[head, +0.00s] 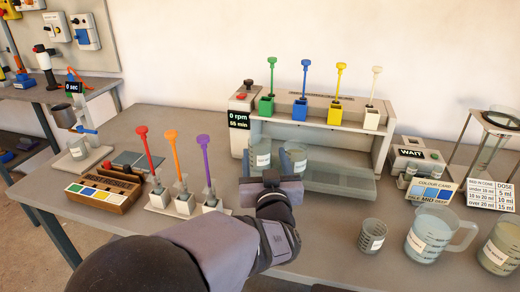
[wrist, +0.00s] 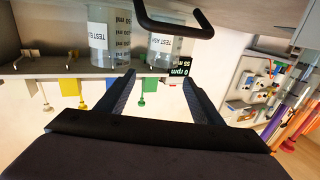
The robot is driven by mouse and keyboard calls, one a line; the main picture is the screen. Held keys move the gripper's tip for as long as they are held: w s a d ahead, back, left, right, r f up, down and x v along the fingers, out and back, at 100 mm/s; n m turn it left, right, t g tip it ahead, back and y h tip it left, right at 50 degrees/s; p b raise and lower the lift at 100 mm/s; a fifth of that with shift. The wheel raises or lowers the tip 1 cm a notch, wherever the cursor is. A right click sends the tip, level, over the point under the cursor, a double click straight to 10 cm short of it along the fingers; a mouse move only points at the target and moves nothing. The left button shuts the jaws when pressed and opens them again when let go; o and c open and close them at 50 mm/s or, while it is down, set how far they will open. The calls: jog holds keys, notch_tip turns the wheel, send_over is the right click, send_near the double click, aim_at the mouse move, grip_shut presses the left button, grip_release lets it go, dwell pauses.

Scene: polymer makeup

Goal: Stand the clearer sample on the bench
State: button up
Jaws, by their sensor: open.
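Two clear beakers with white "TEST" labels stand side by side in the left bay of the flocculator-like machine. In the head view they are the left beaker (head: 260,155) and the right beaker (head: 294,159). I cannot tell which sample is clearer. My gripper (head: 271,177) is in front of them, low, and hides their lower parts. In the wrist view, which is upside down, my open gripper (wrist: 163,82) has nothing between its fingers. One beaker (wrist: 167,48) lies ahead between the finger lines, and the other (wrist: 108,40) is further left.
The machine (head: 330,144) has a shelf with several coloured paddles above the beakers. A rack with red, orange and purple paddles (head: 180,185) stands left of my arm. A small beaker (head: 371,235) and a jug (head: 430,236) stand right. Bare bench (head: 325,225) lies between.

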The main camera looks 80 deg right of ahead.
notch_tip(320, 180, up, 6)
jog(key=n+p, duration=0.1)
jog(key=p, duration=0.3)
jog(key=n+y, duration=0.4)
jog(key=n, duration=2.7)
send_near(259, 139)
jog(key=a, duration=0.2)
jog(key=n, duration=0.4)
jog(key=shift+s+a+r+n, duration=0.15)
jog(key=shift+s+r+n, duration=0.05)
jog(key=shift+s+n, duration=0.2)
jog(key=shift+w, duration=0.1)
jog(key=shift+x, duration=3.65)
jog(key=shift+r, duration=0.15)
